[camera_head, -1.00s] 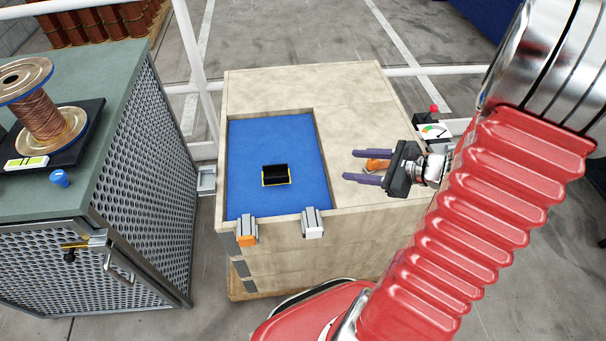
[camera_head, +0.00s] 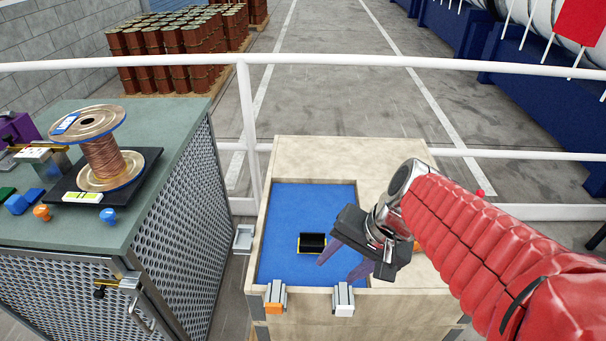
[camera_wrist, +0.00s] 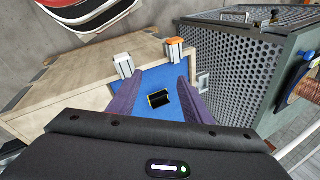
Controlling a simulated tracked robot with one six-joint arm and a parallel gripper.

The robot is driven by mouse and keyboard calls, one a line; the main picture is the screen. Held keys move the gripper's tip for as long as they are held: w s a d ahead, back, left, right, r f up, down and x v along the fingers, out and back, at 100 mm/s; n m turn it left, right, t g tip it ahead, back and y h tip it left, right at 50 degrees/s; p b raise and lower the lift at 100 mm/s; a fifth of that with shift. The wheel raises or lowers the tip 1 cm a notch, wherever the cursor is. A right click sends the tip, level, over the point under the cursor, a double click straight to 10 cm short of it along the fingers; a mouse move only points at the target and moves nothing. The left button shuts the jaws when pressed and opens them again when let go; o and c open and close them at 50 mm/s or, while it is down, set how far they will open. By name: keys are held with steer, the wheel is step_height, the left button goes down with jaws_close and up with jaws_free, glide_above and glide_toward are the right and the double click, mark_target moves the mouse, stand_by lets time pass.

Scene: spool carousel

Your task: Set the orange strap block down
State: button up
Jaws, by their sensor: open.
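The crate (camera_head: 400,180) has a blue-lined recess (camera_head: 300,215) in its top. Two strap fittings hang over its front edge: an orange-ended block (camera_head: 274,307) on the left and a white-ended one (camera_head: 344,310) on the right. They also show in the wrist view, orange (camera_wrist: 174,41) and white (camera_wrist: 124,66). My gripper (camera_head: 336,270) is over the front right of the recess, its purple fingers apart and nothing visible between them. A black, yellow-edged box (camera_head: 312,243) sits in the recess, near the left fingertip in the head view. Which orange piece the task names is unclear.
A perforated cabinet (camera_head: 175,215) stands left of the crate with a copper wire spool (camera_head: 103,160) and orange (camera_head: 41,212) and blue knobs on top. A white railing (camera_head: 420,62) runs behind. The crate's back top is clear.

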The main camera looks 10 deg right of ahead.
step_height(320, 180, up, 7)
steer(key=s+a+n+t+h, duration=0.1)
steer(key=s+n+t+h, duration=0.1)
steer(key=n, duration=0.5)
steer(key=shift+s+a+t+h, duration=0.25)
steer(key=shift+t+h, duration=0.05)
steer(key=shift+h, duration=0.4)
steer(key=shift+c, duration=0.3)
